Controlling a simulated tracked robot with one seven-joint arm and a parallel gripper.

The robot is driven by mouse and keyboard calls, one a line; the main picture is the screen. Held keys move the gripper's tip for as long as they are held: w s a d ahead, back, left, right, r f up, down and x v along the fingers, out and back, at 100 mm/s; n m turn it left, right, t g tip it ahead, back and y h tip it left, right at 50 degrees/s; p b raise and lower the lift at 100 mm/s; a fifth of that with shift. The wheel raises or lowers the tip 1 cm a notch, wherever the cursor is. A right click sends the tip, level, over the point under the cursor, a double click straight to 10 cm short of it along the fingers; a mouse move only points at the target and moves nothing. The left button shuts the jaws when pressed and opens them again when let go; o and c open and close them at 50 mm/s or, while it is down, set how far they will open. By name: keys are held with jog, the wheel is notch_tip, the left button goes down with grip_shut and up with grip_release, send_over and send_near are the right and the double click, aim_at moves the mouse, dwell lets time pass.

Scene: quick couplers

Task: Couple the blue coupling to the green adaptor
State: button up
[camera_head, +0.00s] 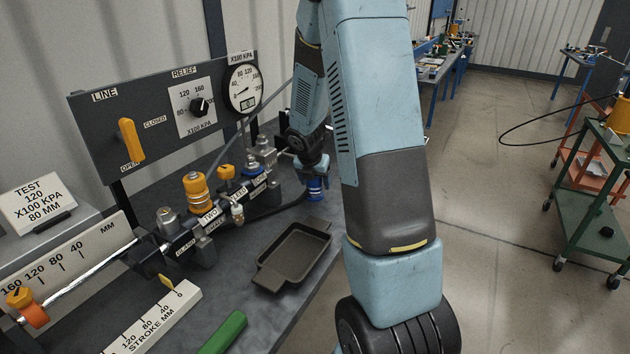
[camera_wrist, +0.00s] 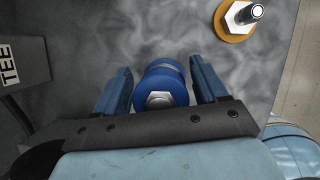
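The blue coupling (camera_head: 315,190) is on the bench beyond the black tray, below my gripper (camera_head: 312,172). In the wrist view the blue coupling (camera_wrist: 160,78) has a silver hex end facing the camera and sits between the two blue fingers of my gripper (camera_wrist: 158,70). The fingers are spread, with a narrow gap showing on each side of the coupling. I cannot make out a green adaptor in either view.
A black tray (camera_head: 266,277) lies on the bench. The labelled manifold with an orange fitting (camera_head: 196,188) stands left of my gripper, before a gauge panel (camera_head: 163,112). A green bar (camera_head: 224,332) lies in front. A yellow-based hex fitting (camera_wrist: 236,18) is at the wrist view's upper right.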

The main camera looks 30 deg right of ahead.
jog(key=c, duration=0.9)
jog(key=shift+r, duration=2.15)
jog(key=shift+r, duration=0.1)
jog(key=shift+r, duration=1.9)
